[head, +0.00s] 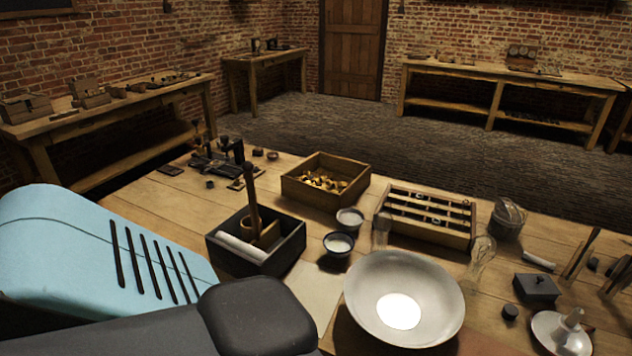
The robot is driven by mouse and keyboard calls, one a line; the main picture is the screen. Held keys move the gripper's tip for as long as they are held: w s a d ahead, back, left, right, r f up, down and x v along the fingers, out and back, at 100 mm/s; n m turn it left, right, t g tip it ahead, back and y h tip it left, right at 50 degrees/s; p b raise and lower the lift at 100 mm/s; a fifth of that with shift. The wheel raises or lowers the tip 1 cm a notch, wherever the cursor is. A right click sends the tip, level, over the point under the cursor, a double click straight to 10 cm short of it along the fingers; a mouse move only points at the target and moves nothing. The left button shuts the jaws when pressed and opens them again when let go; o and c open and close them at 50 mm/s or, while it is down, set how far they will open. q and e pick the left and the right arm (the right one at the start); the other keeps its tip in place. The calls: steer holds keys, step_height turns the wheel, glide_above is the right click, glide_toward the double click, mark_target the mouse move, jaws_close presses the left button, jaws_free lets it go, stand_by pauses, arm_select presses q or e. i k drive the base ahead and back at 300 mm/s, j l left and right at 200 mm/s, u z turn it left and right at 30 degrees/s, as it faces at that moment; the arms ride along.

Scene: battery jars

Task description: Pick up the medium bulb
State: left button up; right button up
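Two clear glass pieces that look like bulbs stand on the wooden table. The smaller glass bulb (382,230) is behind the large metal dish, beside the slotted wooden box. The larger glass bulb (481,256) is to the right of the dish. I cannot tell which one is the medium bulb. My light blue and dark grey arm fills the lower left, and no gripper fingers show on it. My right gripper does not show either.
The wide metal dish (365,306) stands at the front. Behind it are a dark box (228,256) with tools and a white roll, small bowls (338,252), a wooden box (297,189) of brass pieces and the slotted box (433,236). A lidded black box (536,289) is at right.

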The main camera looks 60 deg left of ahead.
mark_target(382, 221)
steer(key=u, duration=1.4)
steer(key=i+l, duration=0.4)
steer(key=i, duration=0.15)
steer(key=z, duration=1.45)
steer(key=k, duration=1.05)
steer(key=j+z, duration=0.05)
steer(key=j, duration=0.05)
